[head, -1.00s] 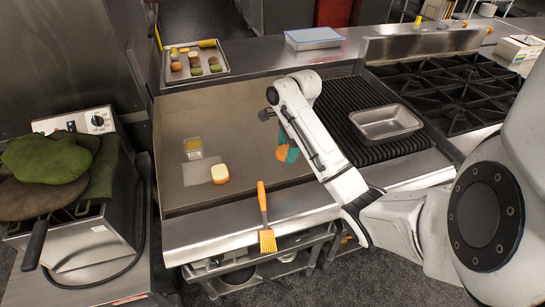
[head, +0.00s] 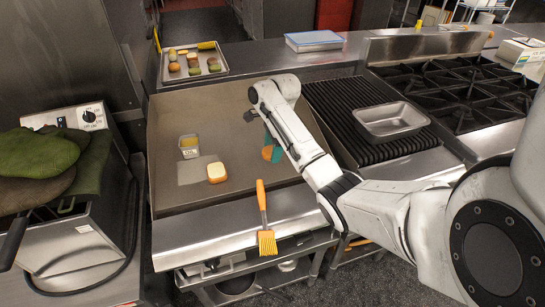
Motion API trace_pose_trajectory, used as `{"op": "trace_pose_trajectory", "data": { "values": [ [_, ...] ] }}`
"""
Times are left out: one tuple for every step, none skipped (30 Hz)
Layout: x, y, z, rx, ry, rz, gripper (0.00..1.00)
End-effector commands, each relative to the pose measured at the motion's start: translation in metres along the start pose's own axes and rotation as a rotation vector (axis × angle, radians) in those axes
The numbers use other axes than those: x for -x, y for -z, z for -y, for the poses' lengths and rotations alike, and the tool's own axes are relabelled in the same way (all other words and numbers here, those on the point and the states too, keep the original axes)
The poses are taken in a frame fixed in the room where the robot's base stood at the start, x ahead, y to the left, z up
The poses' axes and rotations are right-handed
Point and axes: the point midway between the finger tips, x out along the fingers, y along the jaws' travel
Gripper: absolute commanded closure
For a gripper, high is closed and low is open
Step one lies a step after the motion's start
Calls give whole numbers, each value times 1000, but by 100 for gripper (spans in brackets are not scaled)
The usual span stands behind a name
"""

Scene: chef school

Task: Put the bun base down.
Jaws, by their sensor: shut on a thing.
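My gripper (head: 272,146), with teal fingers, is shut on an orange-brown piece that I take for the bun base (head: 267,153). It is over the right part of the flat griddle (head: 225,112). My arm hides part of the gripper and the held piece. I cannot tell whether the piece touches the griddle. A piece with a pale top and orange-brown side (head: 216,173) lies on the griddle, to the left and nearer the front edge.
A small clear container (head: 189,146) stands on the griddle. An orange brush (head: 263,218) lies across its front ledge. A tray (head: 171,74) with several food pieces is behind. A metal pan (head: 393,121) sits on the ribbed grill at right.

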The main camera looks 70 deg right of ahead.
Motion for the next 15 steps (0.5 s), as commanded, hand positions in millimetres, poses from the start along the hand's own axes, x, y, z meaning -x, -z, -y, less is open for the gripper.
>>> {"op": "trace_pose_trajectory", "data": {
  "values": [
    [-5,2,1,-3,-3,-2,67],
    [-10,3,1,-3,-3,-3,67],
    [-16,4,0,-3,-3,-3,67],
    [-20,4,0,-3,-2,-2,67],
    [-23,5,0,-3,-3,-2,67],
    [-27,5,1,-2,-1,-2,67],
    [-29,5,1,-2,0,-1,67],
    [-30,5,1,-2,0,-2,67],
    [-31,5,1,-1,0,-2,67],
    [-32,5,1,-1,0,-1,67],
    [-32,5,1,-1,0,-1,67],
    [-32,5,1,-1,0,-1,67],
    [-32,5,1,-1,0,-1,67],
    [-32,5,1,-1,0,-1,67],
    [-32,5,1,-1,0,-1,67]
  ]
}}
